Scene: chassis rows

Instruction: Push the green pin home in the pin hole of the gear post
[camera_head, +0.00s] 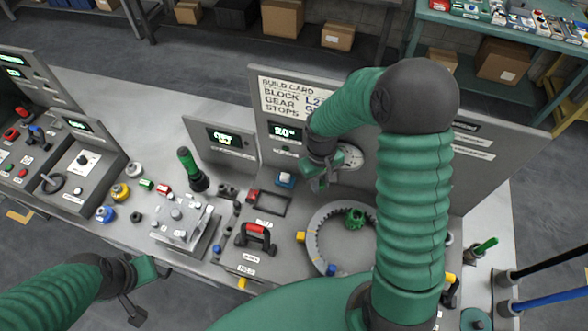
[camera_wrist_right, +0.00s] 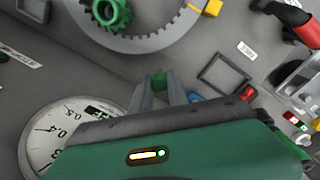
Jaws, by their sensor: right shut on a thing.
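My right gripper (camera_head: 322,184) is in front of the upright panel, left of its round dial. In the right wrist view, its two fingers (camera_wrist_right: 162,92) are shut on a small green piece, which I take for the green pin (camera_wrist_right: 160,80); only a short part of it shows. A green gear (camera_head: 355,217) sits inside a toothed grey ring (camera_head: 314,240); the gear also shows in the wrist view (camera_wrist_right: 122,14). The gripper is apart from the gear. I cannot make out the pin hole or post. My left gripper (camera_head: 148,290) is open and empty at lower left.
A dial gauge (camera_wrist_right: 40,130) is close to the right gripper. A metal fixture (camera_head: 184,230) and a green-handled tool (camera_head: 191,168) stand at left.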

